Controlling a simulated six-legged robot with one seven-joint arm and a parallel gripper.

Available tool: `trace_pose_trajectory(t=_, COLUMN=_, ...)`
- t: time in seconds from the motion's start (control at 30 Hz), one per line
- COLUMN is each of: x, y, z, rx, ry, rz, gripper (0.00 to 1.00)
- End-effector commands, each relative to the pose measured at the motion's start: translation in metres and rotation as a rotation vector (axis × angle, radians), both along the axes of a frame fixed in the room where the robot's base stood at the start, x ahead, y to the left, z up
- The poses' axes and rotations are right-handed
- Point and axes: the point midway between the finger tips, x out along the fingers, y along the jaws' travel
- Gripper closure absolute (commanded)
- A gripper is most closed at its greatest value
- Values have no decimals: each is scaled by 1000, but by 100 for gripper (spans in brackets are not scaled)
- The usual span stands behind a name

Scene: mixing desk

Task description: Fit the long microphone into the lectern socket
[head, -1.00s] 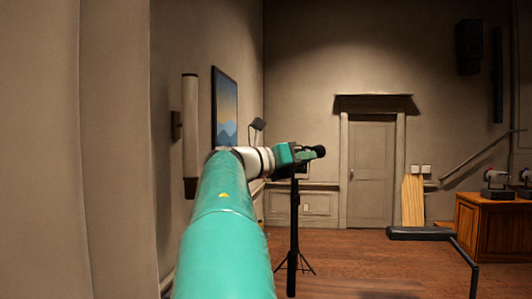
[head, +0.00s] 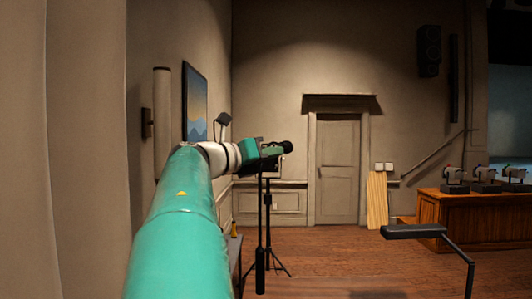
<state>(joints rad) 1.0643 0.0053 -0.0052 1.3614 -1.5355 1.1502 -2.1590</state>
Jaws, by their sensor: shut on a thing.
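My gripper (head: 272,152), green and dark, is at the end of my outstretched arm, left of the picture's middle. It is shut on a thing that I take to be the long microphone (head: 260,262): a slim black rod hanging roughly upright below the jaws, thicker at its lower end. A rounded black end shows at the gripper's right tip; I cannot tell what it belongs to. The rod's lower end is in the air or in front of the floor; I cannot tell which. I cannot make out the lectern socket in this view.
A black tripod stand (head: 268,215) stands close beside the rod in the picture. A dark flat-topped stand (head: 412,231) is at the lower right. A wooden desk (head: 485,217) with several devices is at the right. A wall is close on the left. Floor is open in the middle.

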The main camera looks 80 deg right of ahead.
Motion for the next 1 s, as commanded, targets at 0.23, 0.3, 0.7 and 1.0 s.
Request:
trace_pose_trajectory(t=0.23, x=-4, y=0, z=-22, rx=2, ry=1, rz=-1, gripper=100)
trace_pose_trajectory(t=0.3, x=-4, y=0, z=-28, rx=1, ry=2, rz=-1, gripper=100)
trace_pose_trajectory(t=0.7, x=-1, y=-1, z=-44, rx=0, ry=0, rz=0, gripper=100)
trace_pose_trajectory(t=1.0, x=1, y=-1, z=-44, rx=-1, ry=1, rz=0, gripper=100)
